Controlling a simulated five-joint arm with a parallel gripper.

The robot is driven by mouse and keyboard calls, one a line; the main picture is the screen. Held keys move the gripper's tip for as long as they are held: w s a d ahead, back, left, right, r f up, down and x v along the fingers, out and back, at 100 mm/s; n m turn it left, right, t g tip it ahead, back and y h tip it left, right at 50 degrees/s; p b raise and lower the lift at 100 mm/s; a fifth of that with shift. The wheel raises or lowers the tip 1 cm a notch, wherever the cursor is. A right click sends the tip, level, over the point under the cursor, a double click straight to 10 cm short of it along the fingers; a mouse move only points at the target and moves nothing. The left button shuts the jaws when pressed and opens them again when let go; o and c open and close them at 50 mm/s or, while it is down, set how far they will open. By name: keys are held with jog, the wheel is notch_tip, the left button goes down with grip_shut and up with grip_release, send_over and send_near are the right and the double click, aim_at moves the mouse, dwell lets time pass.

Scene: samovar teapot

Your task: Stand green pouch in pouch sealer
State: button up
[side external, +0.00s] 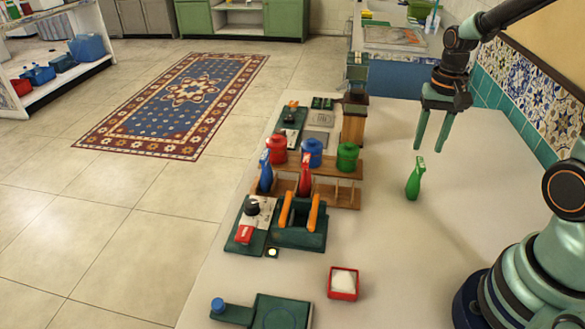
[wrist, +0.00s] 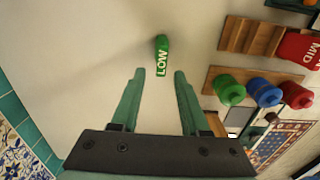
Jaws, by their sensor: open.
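The green pouch (side external: 413,184) stands upright and alone on the pale counter, right of the wooden rack. In the wrist view the green pouch (wrist: 162,58) shows the word LOW and lies ahead of the fingertips. My gripper (side external: 431,146) is open and empty, above the pouch and a little to its right in the side view. In the wrist view my gripper (wrist: 159,75) has its two green fingers apart, with nothing between them. A dark green device with two orange bars (side external: 302,236) looks like the pouch sealer; it sits at the counter's left.
A wooden rack (side external: 346,197) holds a blue pouch (side external: 265,172) and a red pouch (side external: 305,176). Red, blue and green lidded jars (side external: 347,156) stand on a shelf behind. A red box of white stuff (side external: 343,283) is in front. The counter around the green pouch is clear.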

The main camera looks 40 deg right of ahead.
aim_at(421, 163)
jog(key=shift+a+f, duration=0.2)
jog(key=shift+f, duration=3.55)
grip_shut()
